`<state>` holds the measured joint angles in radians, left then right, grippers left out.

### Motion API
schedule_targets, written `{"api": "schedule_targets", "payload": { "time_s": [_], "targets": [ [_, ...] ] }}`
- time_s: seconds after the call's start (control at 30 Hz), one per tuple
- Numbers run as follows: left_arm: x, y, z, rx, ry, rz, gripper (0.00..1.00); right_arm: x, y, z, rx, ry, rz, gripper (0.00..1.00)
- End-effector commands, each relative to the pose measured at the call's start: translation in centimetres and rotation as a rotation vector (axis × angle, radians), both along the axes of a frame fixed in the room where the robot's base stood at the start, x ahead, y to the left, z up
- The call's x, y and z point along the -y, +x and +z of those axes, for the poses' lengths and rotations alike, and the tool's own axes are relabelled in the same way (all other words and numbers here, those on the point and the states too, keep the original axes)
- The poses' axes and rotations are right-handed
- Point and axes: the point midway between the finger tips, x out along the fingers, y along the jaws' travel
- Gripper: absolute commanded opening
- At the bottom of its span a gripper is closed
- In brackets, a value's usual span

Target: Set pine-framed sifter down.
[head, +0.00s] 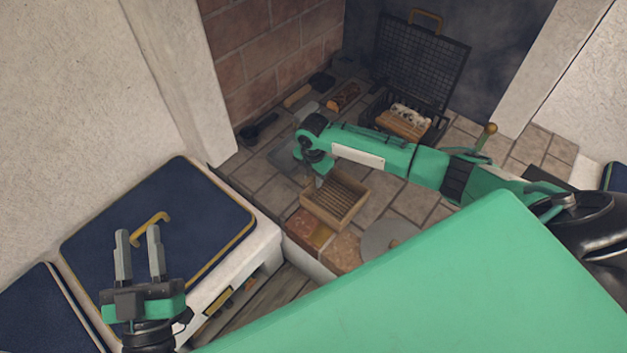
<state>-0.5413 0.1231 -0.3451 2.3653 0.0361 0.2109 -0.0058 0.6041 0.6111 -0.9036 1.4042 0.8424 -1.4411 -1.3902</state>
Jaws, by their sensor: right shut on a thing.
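The pine-framed sifter (343,217) is a shallow square wooden frame with a slatted or meshed inside. It is at the front edge of the tiled hearth, near the middle of the head view. My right gripper (322,177) is shut on its far left rim, with the arm reaching in from the right. I cannot tell whether the sifter touches the tiles or hangs just above them. My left gripper (138,252) is open and empty, above the dark blue cushion at the left.
A black pan (258,129) and small tools lie at the back left. A round grey lid (380,238) lies right of the sifter. A cushioned bench (155,225) fills the left.

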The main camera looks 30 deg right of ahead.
Motion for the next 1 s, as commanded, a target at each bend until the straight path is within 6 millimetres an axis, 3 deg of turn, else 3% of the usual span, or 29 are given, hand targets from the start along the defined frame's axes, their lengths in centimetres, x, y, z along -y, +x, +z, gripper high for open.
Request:
{"api": "schedule_targets", "payload": {
  "time_s": [0.2, 0.57, 0.6, 0.7, 1.0],
  "targets": [
    [-0.6, -0.2, 1.8, 0.102, -0.024, 0.015, 0.36, 0.0, 0.0, -1.4, 0.0, 0.0, -0.001, 0.02],
    [-0.6, -0.2, 1.9, 0.103, -0.025, 0.015, 0.36, 0.0, 0.0, -1.7, 0.0, 0.0, -0.001, 0.02],
    [-0.6, -0.3, 1.8, 0.102, -0.024, 0.015, 0.36, 0.0, 0.0, -1.7, 0.0, 0.0, -0.001, 0.35],
    [-0.6, -0.2, 1.8, 0.102, -0.024, 0.015, 0.36, 0.0, 0.0, -1.7, 0.0, 0.0, -0.001, 0.51],
    [-0.6, -0.2, 1.8, 0.102, -0.024, 0.015, 0.36, 0.0, 0.0, -1.5, 0.001, 0.0, -0.001, 0.51]
  ]
}}
